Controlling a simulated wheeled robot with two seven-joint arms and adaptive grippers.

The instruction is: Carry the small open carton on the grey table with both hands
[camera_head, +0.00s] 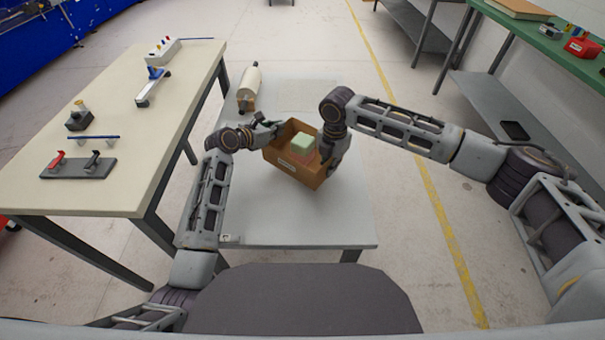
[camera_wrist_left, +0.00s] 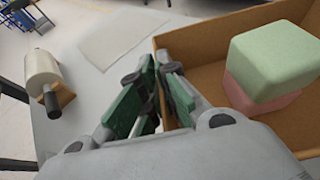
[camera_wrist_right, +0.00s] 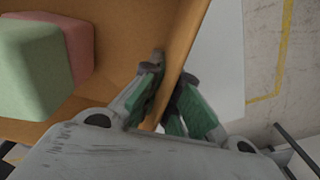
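The small open brown carton (camera_head: 291,170) is over the grey table (camera_head: 270,220), turned at an angle. I cannot tell whether its base touches the table. Inside, a green foam block (camera_head: 301,142) sits on a pink block (camera_wrist_left: 262,100). My left gripper (camera_head: 272,128) is at the carton's left wall; the left wrist view (camera_wrist_left: 160,90) shows its green-padded fingers closed on either side of that wall. My right gripper (camera_head: 328,155) is at the right wall; the right wrist view (camera_wrist_right: 170,90) shows its fingers closed around that wall, one inside and one outside.
A white roll on a wooden stand (camera_head: 249,86) stands at the grey table's far left. A pale rectangle (camera_head: 309,95) lies flat behind the carton. The cream workbench (camera_head: 120,180) with tools is on the left.

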